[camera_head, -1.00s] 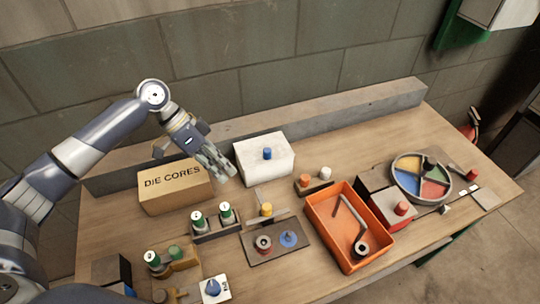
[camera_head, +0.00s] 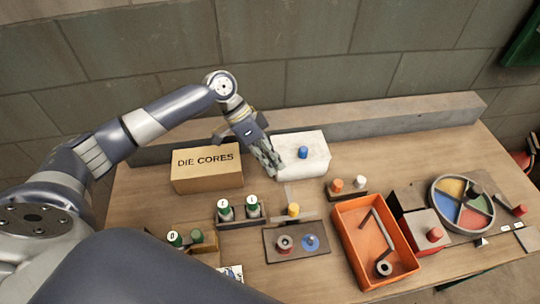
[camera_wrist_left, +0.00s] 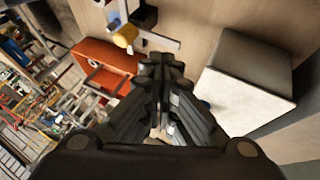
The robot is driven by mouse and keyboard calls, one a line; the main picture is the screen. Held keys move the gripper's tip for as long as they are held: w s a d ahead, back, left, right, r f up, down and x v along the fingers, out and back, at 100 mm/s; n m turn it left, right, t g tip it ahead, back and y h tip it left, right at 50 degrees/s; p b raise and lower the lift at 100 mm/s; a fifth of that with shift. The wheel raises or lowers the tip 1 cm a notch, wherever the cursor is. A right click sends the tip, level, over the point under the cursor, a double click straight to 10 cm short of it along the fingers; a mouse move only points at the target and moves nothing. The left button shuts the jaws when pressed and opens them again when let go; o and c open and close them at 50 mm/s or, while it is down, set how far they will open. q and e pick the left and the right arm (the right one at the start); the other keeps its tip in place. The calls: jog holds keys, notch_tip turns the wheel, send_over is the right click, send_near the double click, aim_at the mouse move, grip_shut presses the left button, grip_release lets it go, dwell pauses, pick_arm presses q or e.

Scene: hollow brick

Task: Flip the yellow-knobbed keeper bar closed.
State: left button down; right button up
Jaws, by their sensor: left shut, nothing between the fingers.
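The yellow knob (camera_head: 293,209) stands on the keeper bar, a thin grey bar at the back edge of a dark plate (camera_head: 270,254) with a ring and a blue disc piece. The yellow knob also shows in the left wrist view (camera_wrist_left: 125,37), with the grey bar (camera_wrist_left: 158,40) beside it. My left gripper (camera_head: 275,168) is shut and empty, in front of the white block and behind the knob, apart from it. Its closed fingers (camera_wrist_left: 163,68) point toward the bar area in the wrist view. My right gripper is not in view.
A white block with a blue knob (camera_head: 318,160) stands right behind my left gripper. The DIE CORES box (camera_head: 207,178) is to its left. Green-capped pegs (camera_head: 226,211) stand left of the plate; an orange tray (camera_head: 345,240) is on the right. Orange and white pegs (camera_head: 348,187) stand behind the tray.

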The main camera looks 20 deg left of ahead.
aim_at(288, 199)
pick_arm(q)
jog(key=s+d+f+p, duration=0.1)
jog(key=d, duration=0.1)
jog(key=s+d+f+p, duration=0.1)
jog(key=d+f, duration=0.2)
jog(key=shift+s+d+p, duration=0.35)
jog(key=shift+s+p, duration=0.05)
jog(key=shift+s+d, duration=0.15)
jog(key=shift+s, duration=0.05)
jog(key=shift+f, duration=0.15)
